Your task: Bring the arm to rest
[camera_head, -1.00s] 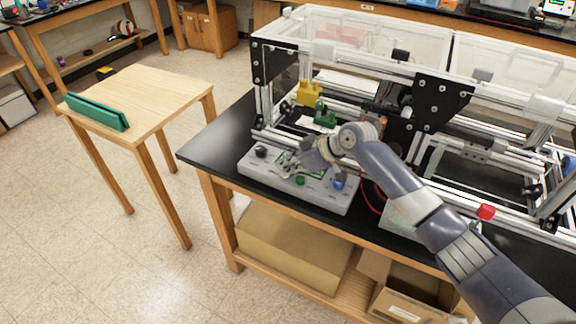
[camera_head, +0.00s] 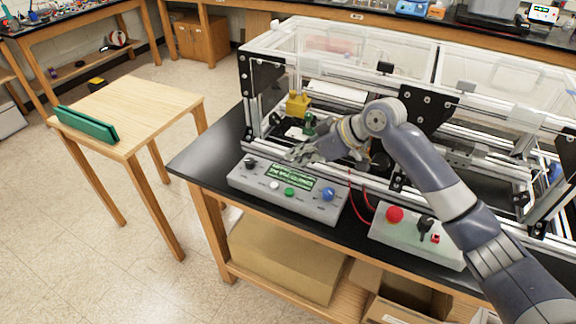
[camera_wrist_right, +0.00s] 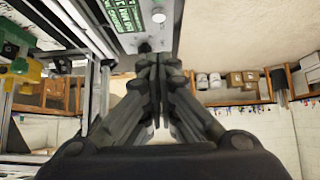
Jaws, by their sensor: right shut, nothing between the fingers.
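My right arm reaches in from the lower right in the head view. Its gripper (camera_head: 297,155) hangs just above the back edge of the grey control box (camera_head: 322,211), with its fingers pointing left. In the right wrist view the gripper (camera_wrist_right: 158,62) has its fingers together with nothing between them. The control box carries a green display, a blue knob (camera_head: 327,194), a green button (camera_head: 289,192), a white button (camera_head: 273,185) and a black knob (camera_head: 249,163). My left gripper does not show in either view.
The extrusion frame (camera_head: 441,47) with clear panels stands behind the box. A second grey box with a red button (camera_head: 394,214) sits to the right. A green holder (camera_head: 86,125) is on a small wooden table (camera_head: 150,103) at left. Floor between tables is clear.

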